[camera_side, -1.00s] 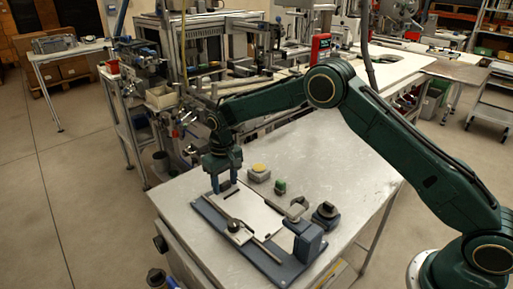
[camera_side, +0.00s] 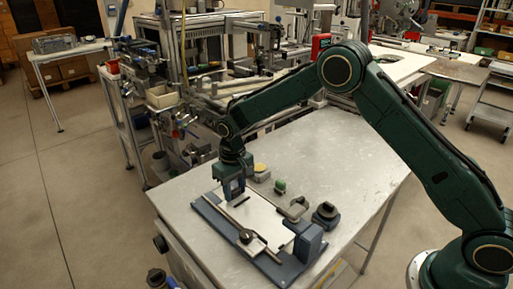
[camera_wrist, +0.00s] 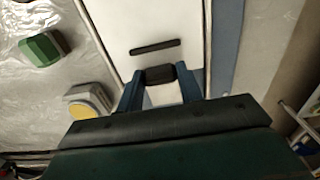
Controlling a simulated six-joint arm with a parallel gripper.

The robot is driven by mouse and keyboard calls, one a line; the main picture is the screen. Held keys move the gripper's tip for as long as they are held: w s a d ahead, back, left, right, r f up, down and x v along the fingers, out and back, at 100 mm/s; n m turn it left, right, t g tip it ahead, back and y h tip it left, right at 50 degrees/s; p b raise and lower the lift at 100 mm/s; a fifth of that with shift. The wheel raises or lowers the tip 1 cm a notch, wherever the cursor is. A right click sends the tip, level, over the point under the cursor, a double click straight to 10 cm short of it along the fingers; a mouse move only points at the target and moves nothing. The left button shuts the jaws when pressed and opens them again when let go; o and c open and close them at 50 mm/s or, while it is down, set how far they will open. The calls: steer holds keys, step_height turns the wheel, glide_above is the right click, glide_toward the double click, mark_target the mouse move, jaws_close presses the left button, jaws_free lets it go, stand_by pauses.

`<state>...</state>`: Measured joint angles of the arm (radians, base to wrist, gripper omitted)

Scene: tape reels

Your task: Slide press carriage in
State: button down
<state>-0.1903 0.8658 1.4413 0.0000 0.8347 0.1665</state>
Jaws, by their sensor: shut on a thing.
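The press carriage (camera_side: 262,215) is a white plate with a dark slot, lying on a blue base (camera_side: 208,218) between metal rails. In the wrist view the carriage (camera_wrist: 120,25) runs up and out of the picture, with the slot just ahead of my fingers. My gripper (camera_wrist: 160,77) is shut on a dark handle (camera_wrist: 158,72) at the carriage's near end. In the side view my gripper (camera_side: 236,194) points down over the carriage's left end. A blue block (camera_side: 308,242) stands at the base's right end, and the carriage's far end lies near it. My fingers partly hide the handle.
A grey box with a yellow button (camera_side: 260,170), a green block (camera_side: 280,186), a grey metal part (camera_side: 295,208) and a dark round knob (camera_side: 326,212) stand behind the base. A lever with a black knob (camera_side: 246,237) lies along its front. The table's back right is clear.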

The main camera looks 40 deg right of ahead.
mark_target(242, 201)
steer(key=shift+s, duration=1.5)
steer(key=c, duration=0.9)
jaws_free()
steer(key=shift+r, duration=0.1)
steer(key=shift+r, duration=6.85)
